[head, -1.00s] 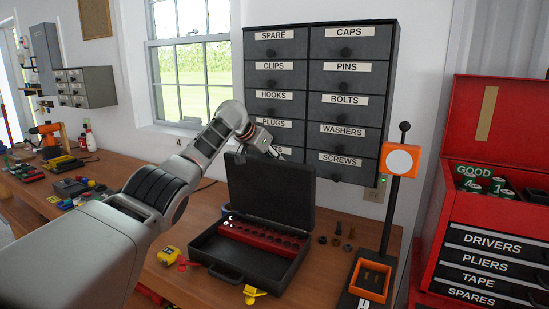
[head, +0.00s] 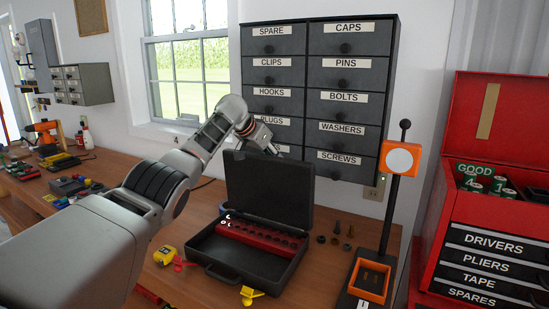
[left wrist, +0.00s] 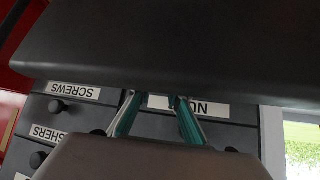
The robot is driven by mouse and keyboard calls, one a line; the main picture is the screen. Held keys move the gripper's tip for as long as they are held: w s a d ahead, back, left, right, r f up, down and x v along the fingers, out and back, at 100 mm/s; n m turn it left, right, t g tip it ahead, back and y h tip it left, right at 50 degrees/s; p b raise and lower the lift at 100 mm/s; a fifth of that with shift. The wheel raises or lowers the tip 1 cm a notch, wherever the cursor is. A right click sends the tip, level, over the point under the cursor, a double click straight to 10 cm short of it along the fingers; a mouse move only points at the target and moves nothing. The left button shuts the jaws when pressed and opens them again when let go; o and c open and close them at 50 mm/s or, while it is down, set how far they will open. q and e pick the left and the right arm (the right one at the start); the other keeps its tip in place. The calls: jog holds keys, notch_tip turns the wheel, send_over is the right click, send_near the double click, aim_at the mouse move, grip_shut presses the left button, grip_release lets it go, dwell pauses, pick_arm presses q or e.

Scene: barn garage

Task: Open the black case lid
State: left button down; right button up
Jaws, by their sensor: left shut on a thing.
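The black case (head: 207,250) lies on the wooden bench with its lid (head: 265,190) raised roughly upright at the back. A red socket rail with several holes (head: 262,237) lies inside the base. My left arm reaches over from the left, and my left gripper (head: 272,149) is at the lid's top edge, shut on it. In the left wrist view the teal fingers of the gripper (left wrist: 157,98) meet the edge of the dark lid (left wrist: 180,50); their tips are partly hidden there. My right gripper is not in view.
A labelled drawer cabinet (head: 318,95) hangs on the wall close behind the lid. A stand with an orange frame (head: 370,280) and a red tool chest (head: 485,240) are at the right. A yellow tape measure (head: 164,256) lies left of the case.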

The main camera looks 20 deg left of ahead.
aim_at(259, 156)
pick_arm(q)
jog(key=shift+s+d+f, duration=0.1)
jog(key=shift+d+f, duration=0.05)
jog(key=shift+f, duration=0.35)
jog(key=shift+s+d+f, duration=0.1)
jog(key=shift+f, duration=0.35)
jog(key=c, duration=1.9)
grip_release()
jog(key=shift+w+d, duration=0.1)
jog(key=shift+w, duration=0.05)
jog(key=shift+r, duration=0.15)
jog(key=shift+s+a+r, duration=0.2)
jog(key=shift+s+r, duration=0.05)
jog(key=shift+r, duration=0.2)
jog(key=shift+s+a+r, duration=0.2)
jog(key=shift+s+r, duration=0.05)
jog(key=shift+r, duration=0.15)
jog(key=v, duration=1)
jog(key=shift+f, duration=0.1)
